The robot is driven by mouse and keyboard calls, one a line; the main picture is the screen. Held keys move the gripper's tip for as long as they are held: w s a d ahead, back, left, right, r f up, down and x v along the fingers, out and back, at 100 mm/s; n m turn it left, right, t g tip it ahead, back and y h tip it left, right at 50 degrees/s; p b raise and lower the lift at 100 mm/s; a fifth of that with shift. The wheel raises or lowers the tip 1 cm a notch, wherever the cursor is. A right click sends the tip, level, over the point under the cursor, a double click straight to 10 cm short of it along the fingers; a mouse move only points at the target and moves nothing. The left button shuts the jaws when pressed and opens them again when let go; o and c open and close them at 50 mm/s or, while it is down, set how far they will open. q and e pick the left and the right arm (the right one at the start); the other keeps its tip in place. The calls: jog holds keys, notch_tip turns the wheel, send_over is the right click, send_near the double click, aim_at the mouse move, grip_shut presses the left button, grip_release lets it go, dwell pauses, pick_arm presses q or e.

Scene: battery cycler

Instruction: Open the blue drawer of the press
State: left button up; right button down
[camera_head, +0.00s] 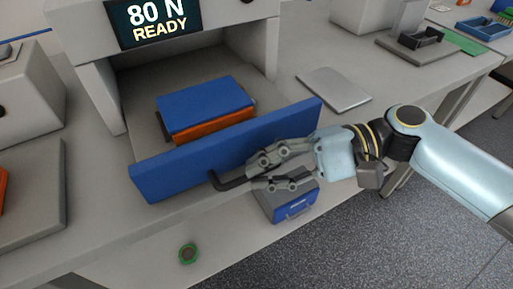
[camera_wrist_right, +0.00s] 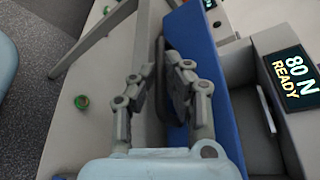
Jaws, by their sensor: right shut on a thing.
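The press (camera_head: 235,42) shows a display reading "80 N READY"; the display also shows in the right wrist view (camera_wrist_right: 296,77). Its blue drawer front (camera_head: 165,172) stands forward of the press's uprights, with a grey surface between them. It also shows in the right wrist view (camera_wrist_right: 205,75). A dark bar handle (camera_head: 232,184) runs along its outer face, partly hidden by my fingers. My right gripper (camera_head: 262,172) is shut on this handle, close to the drawer front. In its wrist view the fingers (camera_wrist_right: 160,85) lie either side of the bar. My left gripper is not in view.
A blue block (camera_head: 203,101) lies on an orange one (camera_head: 215,130) behind the drawer front. A grey plate (camera_head: 334,90) lies to the right. A blue-grey box (camera_head: 291,206) shows below the gripper. A green round part (camera_head: 188,253) is at the front. Floor is clear at right.

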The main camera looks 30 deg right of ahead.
jog(key=shift+s, duration=0.35)
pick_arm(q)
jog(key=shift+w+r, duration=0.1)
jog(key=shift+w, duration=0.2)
pick_arm(e)
jog(key=c, duration=1.6)
grip_release()
jog(key=shift+c, duration=0.2)
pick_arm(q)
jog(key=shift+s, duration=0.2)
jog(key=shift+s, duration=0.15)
pick_arm(e)
jog(key=shift+d, duration=0.1)
jog(key=v, duration=1.1)
jog(key=shift+d, duration=0.35)
